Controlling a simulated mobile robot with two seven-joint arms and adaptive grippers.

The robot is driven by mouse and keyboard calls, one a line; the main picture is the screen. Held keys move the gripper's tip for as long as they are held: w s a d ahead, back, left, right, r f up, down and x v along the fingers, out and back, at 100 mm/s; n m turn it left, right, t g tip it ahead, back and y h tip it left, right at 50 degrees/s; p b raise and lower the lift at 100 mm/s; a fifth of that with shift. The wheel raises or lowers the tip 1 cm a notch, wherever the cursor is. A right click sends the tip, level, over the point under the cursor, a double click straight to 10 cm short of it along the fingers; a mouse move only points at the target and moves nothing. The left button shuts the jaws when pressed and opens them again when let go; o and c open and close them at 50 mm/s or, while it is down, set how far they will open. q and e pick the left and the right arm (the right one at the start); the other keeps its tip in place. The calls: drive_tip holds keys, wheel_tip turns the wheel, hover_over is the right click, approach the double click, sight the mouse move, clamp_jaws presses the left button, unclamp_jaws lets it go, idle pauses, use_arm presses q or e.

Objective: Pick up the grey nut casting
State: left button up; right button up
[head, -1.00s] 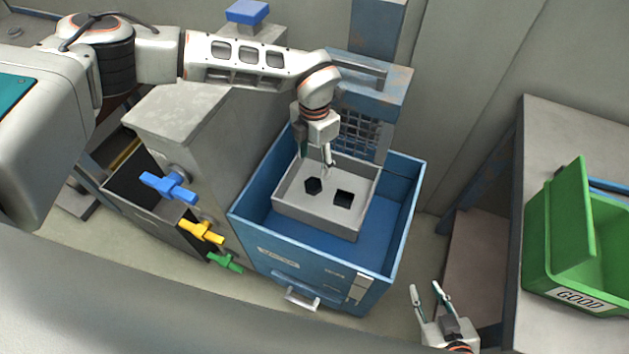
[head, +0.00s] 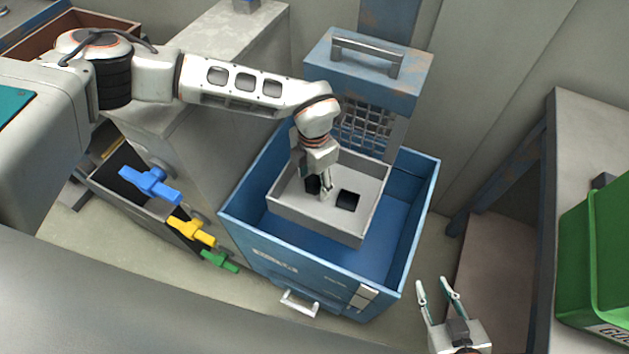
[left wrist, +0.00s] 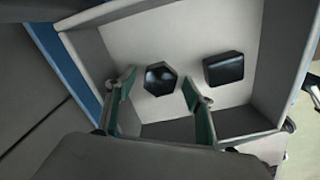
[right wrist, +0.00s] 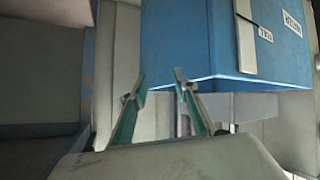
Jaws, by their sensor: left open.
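A dark six-sided piece with a dished top, likely the nut casting (left wrist: 160,78), lies in the grey tray (left wrist: 253,121). It looks nearly black rather than grey. In the head view the nut casting (head: 312,185) is partly hidden by my left gripper (head: 327,191). A dark square block (head: 348,201) lies to its right. In the left wrist view my left gripper (left wrist: 158,78) is open, its fingers either side of the nut in the picture; contact cannot be told. My right gripper (head: 432,284) is open and empty, low outside the blue box.
The tray sits inside a blue open-topped box (head: 413,225), whose walls surround it. A raised blue lid with a handle (head: 370,65) stands behind. Blue, yellow and green valve handles (head: 151,185) are at left. A green bin (head: 590,255) is at far right.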

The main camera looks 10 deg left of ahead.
use_arm(q)
drive_tip(key=shift+r, duration=0.1)
drive_tip(key=c, duration=1.2)
drive_tip(key=shift+c, duration=0.2)
